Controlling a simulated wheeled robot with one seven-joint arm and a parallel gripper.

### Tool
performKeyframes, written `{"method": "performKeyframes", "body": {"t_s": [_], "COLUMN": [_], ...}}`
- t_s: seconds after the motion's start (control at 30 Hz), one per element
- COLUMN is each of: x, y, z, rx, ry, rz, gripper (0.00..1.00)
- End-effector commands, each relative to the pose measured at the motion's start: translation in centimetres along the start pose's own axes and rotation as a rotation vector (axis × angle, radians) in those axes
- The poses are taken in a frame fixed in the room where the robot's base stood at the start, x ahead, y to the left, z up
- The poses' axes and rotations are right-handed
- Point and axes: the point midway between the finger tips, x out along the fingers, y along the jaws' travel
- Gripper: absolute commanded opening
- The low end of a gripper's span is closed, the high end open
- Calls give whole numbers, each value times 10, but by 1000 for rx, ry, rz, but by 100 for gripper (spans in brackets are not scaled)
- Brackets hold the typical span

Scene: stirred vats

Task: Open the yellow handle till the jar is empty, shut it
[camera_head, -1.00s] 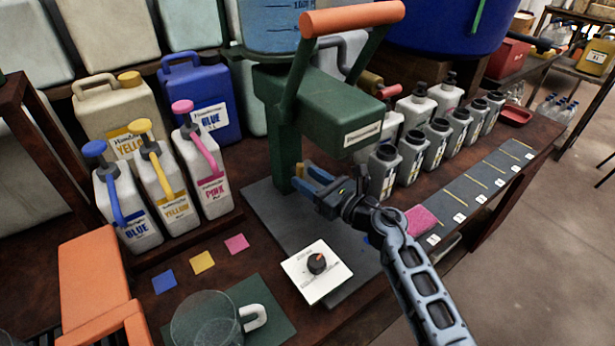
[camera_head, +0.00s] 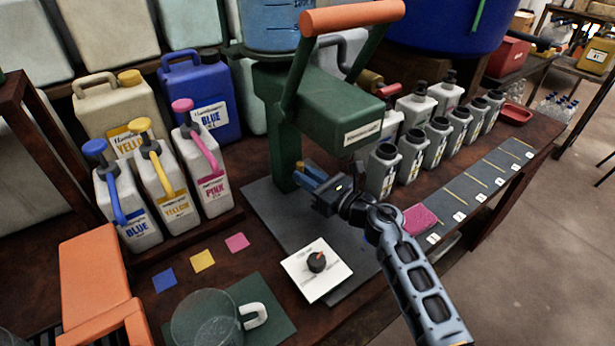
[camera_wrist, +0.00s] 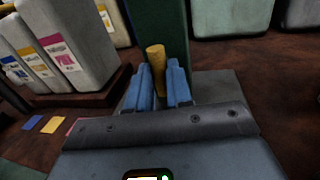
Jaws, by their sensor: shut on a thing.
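A yellow handle (camera_wrist: 155,62) stands between the two blue fingers of my gripper (camera_wrist: 158,88) in the wrist view, in front of a green post (camera_wrist: 172,25). Only a small yellow tip of it (camera_head: 299,167) shows in the head view. My gripper (camera_head: 311,176) is shut on it at the foot of the green press (camera_head: 335,115). A clear jar (camera_head: 268,28) with markings and blue liquid sits above the press. Its top is cut off, so I cannot tell its full level.
A glass jug (camera_head: 206,318) stands on a green mat at the front. A white dial plate (camera_head: 317,272) lies near my arm. Yellow, blue and pink jugs (camera_head: 165,185) stand left. Several grey bottles (camera_head: 412,152) stand right. An orange-gripped lever (camera_head: 352,16) rises above.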

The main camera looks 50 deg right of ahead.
Motion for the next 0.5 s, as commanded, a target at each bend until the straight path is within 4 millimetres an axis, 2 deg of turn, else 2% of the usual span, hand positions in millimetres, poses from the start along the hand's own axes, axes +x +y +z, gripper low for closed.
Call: {"method": "performKeyframes", "body": {"t_s": [0.3, 0.5], "x": [0, 0], "y": [0, 0], "z": [-2, -1], "rx": [168, 196], "ry": [-32, -39], "rz": [3, 1], "gripper": [0, 0]}}
